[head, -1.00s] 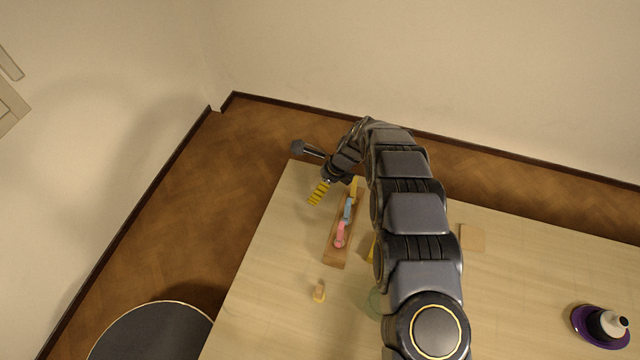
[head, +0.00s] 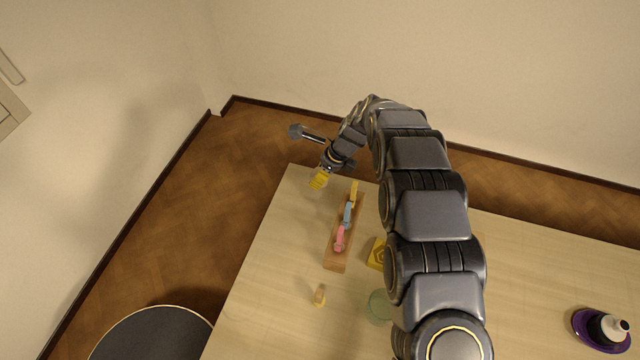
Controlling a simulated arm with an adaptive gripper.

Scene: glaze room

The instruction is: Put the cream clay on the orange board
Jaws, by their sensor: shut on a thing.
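My gripper (head: 319,180) is at the far left corner of the table, left of the far end of a wooden holder. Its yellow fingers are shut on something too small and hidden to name. A small cream-tan piece (head: 319,295) stands on the table nearer the front, well apart from my gripper; I cannot tell whether it is the cream clay. The long orange-brown wooden holder (head: 334,264) carries a yellow, a blue and a pink piece in a row. I cannot make out a separate orange board; my arm hides part of the table.
A yellow square (head: 376,253) and a pale green round thing (head: 379,306) lie beside my arm, partly hidden. A purple dish (head: 583,328) with a black and white bottle (head: 607,326) stands at the right. A dark round top (head: 150,335) is at the lower left. The table's left front is mostly clear.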

